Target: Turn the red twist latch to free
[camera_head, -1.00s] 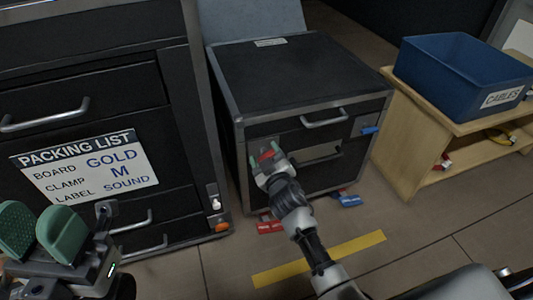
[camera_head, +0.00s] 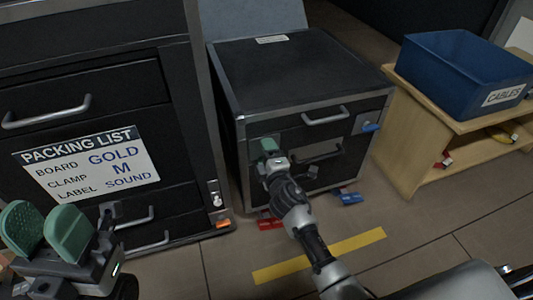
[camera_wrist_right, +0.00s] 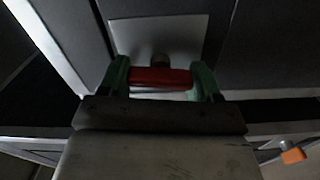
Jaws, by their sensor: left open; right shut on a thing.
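The red twist latch (camera_wrist_right: 160,78) is a short red bar on a pale plate (camera_wrist_right: 185,35) on the front of the black case (camera_head: 300,85). In the right wrist view, the bar lies across between the two green fingers of my right gripper (camera_wrist_right: 161,82), which is shut on its ends. In the head view, my right gripper (camera_head: 270,150) is at the upper left of the case front and hides the latch. A blue latch (camera_head: 370,127) sits at the upper right of the case. My left gripper (camera_head: 45,232) is open and empty, at the lower left.
A drawer cabinet with a packing list sign (camera_head: 87,160) stands at the left. A blue cables bin (camera_head: 465,75) sits on a wooden shelf (camera_head: 400,150) at the right. Red (camera_head: 268,224) and blue (camera_head: 350,198) pieces lie on the floor, near a yellow stripe (camera_head: 320,255).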

